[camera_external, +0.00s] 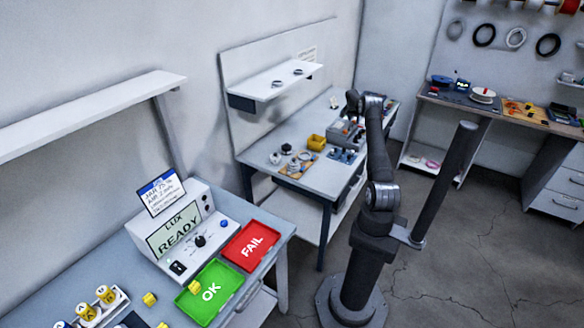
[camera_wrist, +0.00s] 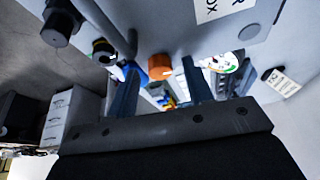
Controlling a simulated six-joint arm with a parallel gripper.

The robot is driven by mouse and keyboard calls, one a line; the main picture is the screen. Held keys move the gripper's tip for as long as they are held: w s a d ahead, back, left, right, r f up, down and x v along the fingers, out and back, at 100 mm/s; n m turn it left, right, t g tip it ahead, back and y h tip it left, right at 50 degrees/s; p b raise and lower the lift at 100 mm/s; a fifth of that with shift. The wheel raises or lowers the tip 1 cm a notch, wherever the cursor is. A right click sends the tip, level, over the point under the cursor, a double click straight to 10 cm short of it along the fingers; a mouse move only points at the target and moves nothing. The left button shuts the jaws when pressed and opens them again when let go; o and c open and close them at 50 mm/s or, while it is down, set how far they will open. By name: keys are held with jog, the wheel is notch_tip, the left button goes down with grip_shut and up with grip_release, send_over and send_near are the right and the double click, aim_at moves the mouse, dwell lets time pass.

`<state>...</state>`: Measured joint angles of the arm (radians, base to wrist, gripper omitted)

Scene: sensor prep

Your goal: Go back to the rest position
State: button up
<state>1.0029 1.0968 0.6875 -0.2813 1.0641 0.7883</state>
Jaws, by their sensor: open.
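My arm stands on its base in the middle of the floor in the external view, with its upper links raised. My gripper is at the top of the arm, by the far workbench (camera_external: 262,149), but its fingers are too small to make out there. In the wrist view my gripper (camera_wrist: 160,82) has its two dark fingers spread apart, with nothing held between them. An orange round part (camera_wrist: 160,67) shows beyond the gap between the fingers. I cannot tell how far it is from the fingertips.
The near table holds a tester reading "LUX READY" (camera_external: 178,232), a green OK tray (camera_external: 208,292) and a red FAIL tray (camera_external: 250,246). A dark post (camera_external: 445,183) rises beside my arm.

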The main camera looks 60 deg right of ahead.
jog(key=shift+f, duration=0.2)
jog(key=shift+r, duration=0.1)
jog(key=s+v, duration=0.1)
jog(key=v, duration=1.6)
jog(key=x, duration=1.1)
jog(key=w+x, duration=0.1)
jog(key=x, duration=0.5)
jog(key=shift+d+f, duration=0.1)
jog(key=shift+f, duration=0.15)
jog(key=shift+w+r+m, duration=0.1)
jog(key=shift+r+m, duration=0.1)
jog(key=shift+m, duration=0.2)
jog(key=shift+m+g, duration=0.3)
jog(key=shift+m, duration=0.1)
jog(key=v, duration=1.7)
jog(key=d+f+m, duration=0.1)
jog(key=d+f, duration=0.2)
jog(key=f, duration=0.4)
jog(key=shift+s+d+y, duration=0.2)
jog(key=shift+y, duration=0.1)
